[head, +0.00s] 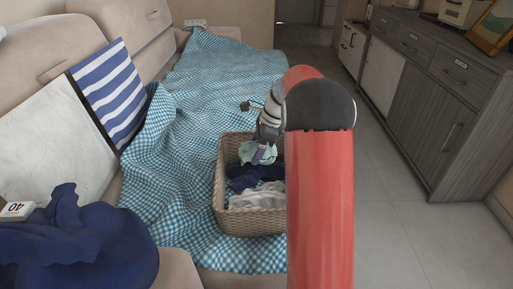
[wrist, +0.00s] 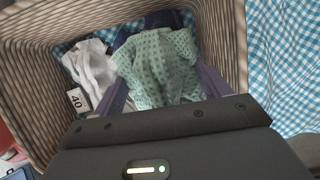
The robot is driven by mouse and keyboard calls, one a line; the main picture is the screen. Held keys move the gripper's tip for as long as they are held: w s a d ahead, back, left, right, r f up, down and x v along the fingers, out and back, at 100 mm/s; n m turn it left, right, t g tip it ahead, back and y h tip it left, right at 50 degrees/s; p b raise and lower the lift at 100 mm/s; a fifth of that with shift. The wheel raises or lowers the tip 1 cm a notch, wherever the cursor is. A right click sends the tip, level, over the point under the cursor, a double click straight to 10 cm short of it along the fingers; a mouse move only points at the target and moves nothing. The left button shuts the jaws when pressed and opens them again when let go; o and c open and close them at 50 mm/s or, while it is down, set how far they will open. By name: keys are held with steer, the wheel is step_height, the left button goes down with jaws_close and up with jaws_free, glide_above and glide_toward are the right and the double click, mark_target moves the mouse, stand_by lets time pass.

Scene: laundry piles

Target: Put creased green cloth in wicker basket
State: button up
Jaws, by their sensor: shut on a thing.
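The creased green cloth (wrist: 158,68) is pale green with a dotted pattern. It shows between my gripper's fingers in the wrist view, and also in the head view (head: 248,151). My gripper (head: 261,155) is shut on it and points down inside the wicker basket (head: 220,180). The basket's woven wall surrounds the cloth in the wrist view (wrist: 31,75). I cannot tell whether the cloth touches what lies beneath it. My red arm hides the basket's right side in the head view.
Dark blue cloth (head: 243,181) and white cloth (head: 262,199) lie in the basket. The basket stands on a blue checked blanket (head: 185,150) on the sofa. Dark blue clothing (head: 75,245) is piled at left. A grey cabinet (head: 410,95) stands across clear floor at right.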

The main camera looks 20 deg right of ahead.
steer(key=shift+f, duration=0.6)
steer(key=o, duration=1)
steer(key=shift+c, duration=0.2)
